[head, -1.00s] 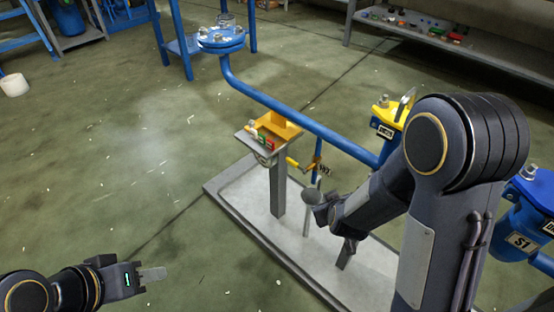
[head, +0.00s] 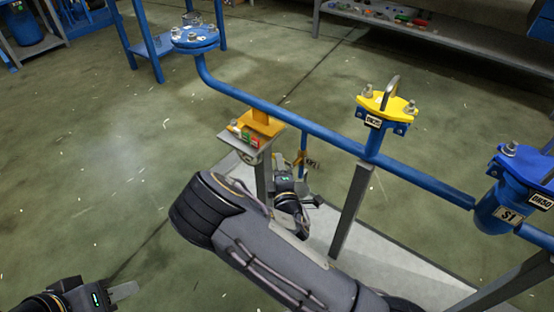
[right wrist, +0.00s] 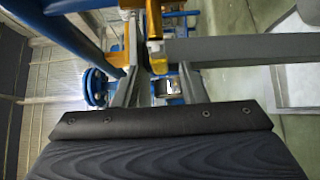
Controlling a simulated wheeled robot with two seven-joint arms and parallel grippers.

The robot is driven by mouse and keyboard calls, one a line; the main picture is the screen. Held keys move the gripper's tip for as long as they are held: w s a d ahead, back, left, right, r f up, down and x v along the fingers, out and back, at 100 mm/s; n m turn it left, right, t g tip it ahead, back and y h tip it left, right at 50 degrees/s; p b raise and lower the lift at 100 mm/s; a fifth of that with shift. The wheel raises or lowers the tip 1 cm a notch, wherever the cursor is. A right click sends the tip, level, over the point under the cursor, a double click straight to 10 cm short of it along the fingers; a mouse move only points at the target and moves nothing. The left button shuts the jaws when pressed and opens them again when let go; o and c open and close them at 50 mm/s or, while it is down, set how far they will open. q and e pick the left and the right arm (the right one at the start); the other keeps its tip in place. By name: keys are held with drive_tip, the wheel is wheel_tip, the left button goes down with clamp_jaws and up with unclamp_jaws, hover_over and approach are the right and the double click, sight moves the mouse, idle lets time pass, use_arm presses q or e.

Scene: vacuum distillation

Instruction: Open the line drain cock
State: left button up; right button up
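The line drain cock (head: 299,159) is a small brass-yellow fitting with a yellow handle, on a blue branch (head: 304,140) hanging from the blue pipe. A small tag (head: 313,163) hangs beside it. In the right wrist view, the yellow cock (right wrist: 155,52) is ahead, near the picture's middle. My right gripper (head: 304,193) is just below the cock in the head view, partly hidden by my forearm. Its fingers (right wrist: 160,88) look apart, with no object clearly held; contact with the cock cannot be told. My left gripper (head: 122,291) is low at the left, far from the cock.
The blue pipe (head: 270,110) runs from a round flange (head: 195,38) to the right, past a yellow-topped valve (head: 387,104) and a blue valve (head: 515,190). Grey posts (head: 352,210) stand near my right arm. A grey bracket (head: 245,143) carries small coloured parts. Floor at left is clear.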

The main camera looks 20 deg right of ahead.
drive_tip(key=shift+w+d+b, duration=0.15)
drive_tip(key=shift+w, duration=0.8)
drive_tip(key=shift+w+d+b, duration=0.1)
drive_tip(key=shift+w+b, duration=0.05)
drive_tip(key=shift+w, duration=0.75)
clamp_jaws()
